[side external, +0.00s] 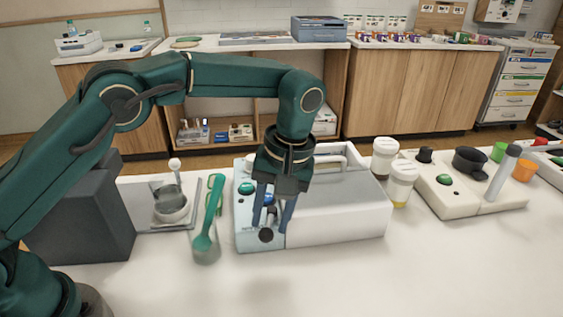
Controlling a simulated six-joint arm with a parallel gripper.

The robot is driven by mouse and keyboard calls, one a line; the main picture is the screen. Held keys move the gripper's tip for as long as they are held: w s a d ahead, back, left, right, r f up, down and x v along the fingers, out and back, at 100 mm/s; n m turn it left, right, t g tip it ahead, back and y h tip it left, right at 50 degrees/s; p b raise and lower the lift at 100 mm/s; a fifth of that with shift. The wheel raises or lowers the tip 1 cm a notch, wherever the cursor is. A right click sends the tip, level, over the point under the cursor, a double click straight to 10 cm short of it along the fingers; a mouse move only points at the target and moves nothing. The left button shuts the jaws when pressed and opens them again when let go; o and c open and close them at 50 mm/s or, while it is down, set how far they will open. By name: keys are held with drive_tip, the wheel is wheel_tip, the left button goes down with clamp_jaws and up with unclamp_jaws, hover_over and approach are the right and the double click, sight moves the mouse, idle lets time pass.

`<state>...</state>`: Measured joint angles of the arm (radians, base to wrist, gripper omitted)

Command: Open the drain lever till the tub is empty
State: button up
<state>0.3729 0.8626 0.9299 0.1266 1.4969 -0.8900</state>
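The white tub unit (335,215) stands on the bench in the middle of the side external view. Its raised rim and open part show at the back, but the inside and any water are hidden from this angle. At its left end is a pale blue panel with a green button (246,188) and what looks like the drain lever, with a black knob (266,236). My gripper (270,222) points down over this panel. Its two fingers are apart, one on each side of the lever area. Whether either finger touches the lever cannot be told.
A clear cup with a green spoon (204,241) stands close left of the unit, beside a metal pot on a plate (171,208). White jars (401,184) and a device with a black cup (470,161) stand to the right. The front of the bench is clear.

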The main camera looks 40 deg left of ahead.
drive_tip(key=shift+w+d+r, duration=0.1)
drive_tip(key=shift+d+r, duration=0.15)
drive_tip(key=shift+r, duration=1)
drive_tip(key=shift+w+d+r, duration=0.1)
drive_tip(key=shift+d+r, duration=0.1)
drive_tip(key=shift+r, duration=1.05)
